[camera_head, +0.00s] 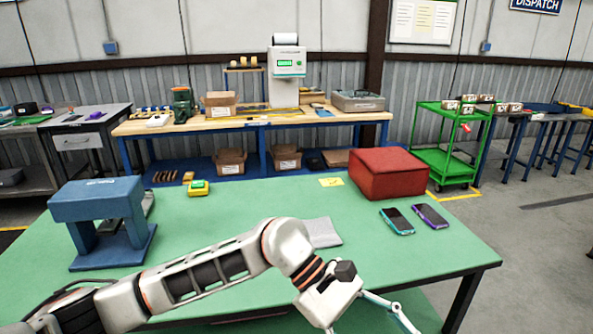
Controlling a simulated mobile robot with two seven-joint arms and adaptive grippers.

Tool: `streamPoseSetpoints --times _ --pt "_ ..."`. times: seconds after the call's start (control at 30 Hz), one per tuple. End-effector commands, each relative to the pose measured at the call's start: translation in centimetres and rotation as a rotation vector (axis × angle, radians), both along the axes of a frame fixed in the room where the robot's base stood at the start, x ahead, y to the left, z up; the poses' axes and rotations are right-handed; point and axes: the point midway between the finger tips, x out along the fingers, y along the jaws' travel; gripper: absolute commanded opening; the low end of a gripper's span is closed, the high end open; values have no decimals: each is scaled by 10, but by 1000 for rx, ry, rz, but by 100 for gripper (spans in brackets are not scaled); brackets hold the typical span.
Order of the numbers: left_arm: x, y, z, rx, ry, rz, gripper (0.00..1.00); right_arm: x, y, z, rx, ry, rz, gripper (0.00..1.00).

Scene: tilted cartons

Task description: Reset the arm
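My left arm (205,275) comes in from the lower left and reaches across the front of the green table (250,205). Its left gripper (374,326) is at the bottom edge of the view, near the table's front edge. One thin finger spreads out to the right, and a small part of the other shows at the bottom. The gripper looks open, with nothing seen in it; its lower part is cut off by the frame. My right gripper is not in view.
A blue stand (105,215) is on the left of the table, with a yellow-green device (198,188) behind. A grey flat item (322,232) lies just beyond the wrist. A red box (388,173) and two phones (397,221) (430,216) are on the right.

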Motion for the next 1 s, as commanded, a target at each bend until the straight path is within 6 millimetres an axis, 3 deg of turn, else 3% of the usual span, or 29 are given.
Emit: streamPoseSetpoints --times 0.1,0.23,0.4,0.53,0.67,0.77,0.87,0.97,1.0 --pt "-21 -26 27 -154 288 137 70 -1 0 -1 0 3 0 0" --pt "-18 -37 60 -294 620 292 70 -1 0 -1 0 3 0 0" --pt "14 -25 89 -449 1089 492 70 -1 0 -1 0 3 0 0" --pt "54 4 87 -549 1468 638 70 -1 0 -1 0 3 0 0" --pt "93 47 59 -641 1857 772 70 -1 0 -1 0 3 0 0" --pt "116 88 21 -712 2161 863 70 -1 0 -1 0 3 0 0" --pt "129 132 -29 -788 2465 944 70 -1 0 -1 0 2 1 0" --pt "128 175 -83 -867 2746 1004 70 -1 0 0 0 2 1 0" --pt "125 192 -105 891 -2818 -1015 70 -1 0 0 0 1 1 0"
